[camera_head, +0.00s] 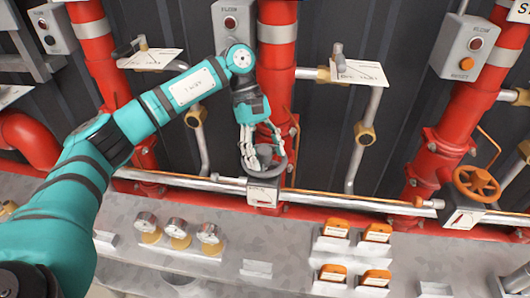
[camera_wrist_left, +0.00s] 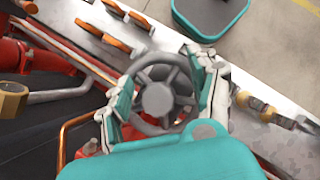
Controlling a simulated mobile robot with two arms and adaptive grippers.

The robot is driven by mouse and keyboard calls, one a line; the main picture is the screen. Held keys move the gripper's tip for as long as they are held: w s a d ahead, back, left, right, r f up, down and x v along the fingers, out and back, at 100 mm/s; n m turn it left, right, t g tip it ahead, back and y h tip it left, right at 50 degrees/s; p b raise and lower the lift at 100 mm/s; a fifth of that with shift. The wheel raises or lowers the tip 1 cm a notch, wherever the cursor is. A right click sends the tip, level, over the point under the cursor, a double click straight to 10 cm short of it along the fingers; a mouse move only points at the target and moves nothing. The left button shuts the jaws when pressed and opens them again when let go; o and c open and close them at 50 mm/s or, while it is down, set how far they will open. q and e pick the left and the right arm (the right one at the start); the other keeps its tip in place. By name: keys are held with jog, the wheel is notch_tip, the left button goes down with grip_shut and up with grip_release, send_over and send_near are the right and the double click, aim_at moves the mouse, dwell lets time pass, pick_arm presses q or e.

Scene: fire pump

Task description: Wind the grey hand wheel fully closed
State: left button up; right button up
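The grey hand wheel (camera_head: 268,160) sits on a white valve body on the horizontal pipe, in front of the middle red pipe. It also shows in the left wrist view (camera_wrist_left: 160,98), with its spokes and round hub facing the camera. My left gripper (camera_head: 262,142) is at the wheel, with its fingers pointing down to it. In the left wrist view the fingers (camera_wrist_left: 163,90) straddle the rim, one on each side, very near or touching it. I cannot tell whether they press on it. My right gripper is not in view.
An orange hand wheel (camera_head: 477,183) stands at the right by another red pipe. Several gauges (camera_head: 178,232) and orange switches (camera_head: 376,232) sit on the grey ledge (camera_head: 280,240) below. A grey button box (camera_head: 467,47) is at the upper right. Vertical red pipes stand close behind the gripper.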

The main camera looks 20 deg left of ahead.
aim_at(266, 155)
pick_arm(q)
jog(key=shift+r, duration=0.1)
jog(key=shift+r+p, duration=1.65)
jog(key=shift+r, duration=1.85)
